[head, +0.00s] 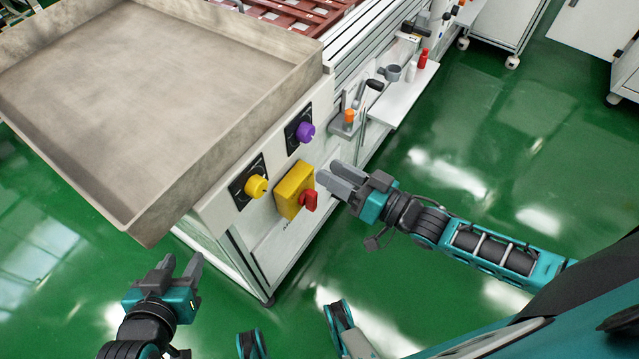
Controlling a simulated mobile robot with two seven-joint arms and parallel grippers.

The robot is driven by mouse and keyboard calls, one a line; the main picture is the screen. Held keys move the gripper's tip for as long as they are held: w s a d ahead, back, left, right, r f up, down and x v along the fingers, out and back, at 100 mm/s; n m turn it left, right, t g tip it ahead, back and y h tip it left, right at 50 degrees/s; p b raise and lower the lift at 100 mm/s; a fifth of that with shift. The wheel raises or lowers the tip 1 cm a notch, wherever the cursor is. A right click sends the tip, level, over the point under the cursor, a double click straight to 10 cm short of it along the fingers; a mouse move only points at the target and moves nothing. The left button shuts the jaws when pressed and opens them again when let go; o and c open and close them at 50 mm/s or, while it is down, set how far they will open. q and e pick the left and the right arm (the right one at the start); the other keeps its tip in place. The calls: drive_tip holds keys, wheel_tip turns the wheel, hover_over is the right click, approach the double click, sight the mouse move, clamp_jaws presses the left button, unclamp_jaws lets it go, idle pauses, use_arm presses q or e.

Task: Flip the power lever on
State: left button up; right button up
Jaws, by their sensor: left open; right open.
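The power lever (309,201) is a red handle on a yellow switch box (292,189), fixed to the end panel of the conveyor. My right gripper (325,177) is open, with its fingers just right of and slightly above the red lever. I cannot tell whether a finger touches the box. My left gripper (183,264) is open and empty, low over the floor at the lower left, well away from the lever.
A yellow knob (257,186) and a purple knob (305,131) sit on the same panel. A large grey tray (150,215) juts out above it. A white shelf (405,98) with small items is to the right. Green floor (440,160) is clear.

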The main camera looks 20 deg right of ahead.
sight(316, 203)
drive_tip(key=s+d+f+n+b, duration=0.2)
drive_tip(key=s+f, duration=0.2)
drive_tip(key=f, duration=0.3)
drive_tip(key=s+d+f+n+b, duration=0.2)
drive_tip(key=s+d+f, duration=0.15)
drive_tip(key=f, duration=0.25)
drive_tip(key=x, duration=0.4)
drive_tip(key=b+x, duration=0.1)
drive_tip(key=x, duration=0.3)
drive_tip(key=b+x, duration=0.1)
drive_tip(key=x, duration=0.3)
drive_tip(key=shift+s+a+f, duration=0.2)
drive_tip(key=shift+s+a, duration=0.05)
drive_tip(key=shift+a, duration=0.1)
drive_tip(key=shift+w+a, duration=0.3)
drive_tip(key=shift+w, duration=0.05)
clamp_jaws()
